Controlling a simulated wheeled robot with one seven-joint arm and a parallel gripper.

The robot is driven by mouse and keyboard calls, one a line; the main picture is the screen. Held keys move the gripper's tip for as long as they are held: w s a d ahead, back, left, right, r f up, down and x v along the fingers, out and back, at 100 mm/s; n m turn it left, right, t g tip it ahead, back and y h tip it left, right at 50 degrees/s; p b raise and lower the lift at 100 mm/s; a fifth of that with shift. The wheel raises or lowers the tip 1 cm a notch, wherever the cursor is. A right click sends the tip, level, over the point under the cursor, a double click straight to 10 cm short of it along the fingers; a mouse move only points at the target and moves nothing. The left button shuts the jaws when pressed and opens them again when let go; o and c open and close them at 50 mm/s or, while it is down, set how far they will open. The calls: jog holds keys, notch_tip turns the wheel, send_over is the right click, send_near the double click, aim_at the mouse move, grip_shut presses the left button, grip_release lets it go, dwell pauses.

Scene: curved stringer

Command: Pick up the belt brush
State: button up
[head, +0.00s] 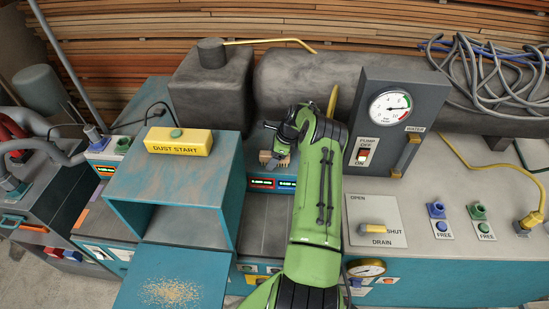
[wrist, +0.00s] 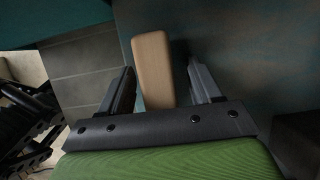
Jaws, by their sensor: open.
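The belt brush shows in the wrist view as a light wooden block (wrist: 152,65) with rounded edges. It lies between the two dark fingers of my gripper (wrist: 161,72), which stand apart with a gap on each side of it. In the head view my gripper (head: 284,147) is at the end of my green arm, above the teal console. A small tan piece of the brush (head: 266,157) shows beside the fingers. The rest of it is hidden by my gripper, and I cannot tell what it rests on.
The teal dust box with a yellow DUST START block (head: 178,141) stands left of my arm. A grey pump panel with a gauge (head: 391,106) stands close on the right. Dark tanks (head: 306,80) lie behind. The bench top at right holds a drain handle (head: 373,228).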

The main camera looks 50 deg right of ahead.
jog(key=shift+s, duration=0.1)
jog(key=shift+f+b, duration=0.25)
jog(key=shift+b, duration=0.1)
dwell(0.4)
grip_shut()
notch_tip(320, 180, up, 11)
jog(key=shift+f, duration=0.2)
jog(key=c, duration=0.6)
grip_release()
jog(key=shift+c, duration=0.2)
jog(key=c, duration=0.3)
